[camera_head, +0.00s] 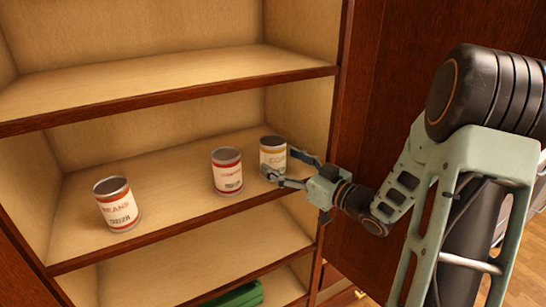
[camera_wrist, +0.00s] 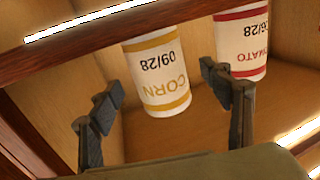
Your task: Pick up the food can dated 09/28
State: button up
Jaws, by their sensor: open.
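The corn can (camera_head: 272,155) has a white label with yellow bands and stands upright at the right end of the middle shelf. In the wrist view the corn can (camera_wrist: 157,75) appears upside down and reads CORN and 09/28. My gripper (camera_head: 283,168) is open at the right front of the corn can. In the wrist view my gripper's fingers (camera_wrist: 165,95) are spread, with the can between and beyond them. Whether a finger touches the can, I cannot tell.
A tomato can (camera_head: 227,171) with red bands, dated 06/28, stands just left; the wrist view shows it (camera_wrist: 243,45) behind one finger. A beans can (camera_head: 117,205) stands farther left. The shelf above (camera_head: 170,85) and the cabinet's right wall are close. A green object (camera_head: 235,296) lies below.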

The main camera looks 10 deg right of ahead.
jog(key=x, duration=0.4)
jog(key=shift+w+d+r, duration=0.1)
jog(key=shift+c, duration=0.4)
jog(key=c, duration=1.5)
jog(key=shift+c, duration=0.5)
jog(key=shift+r, duration=0.25)
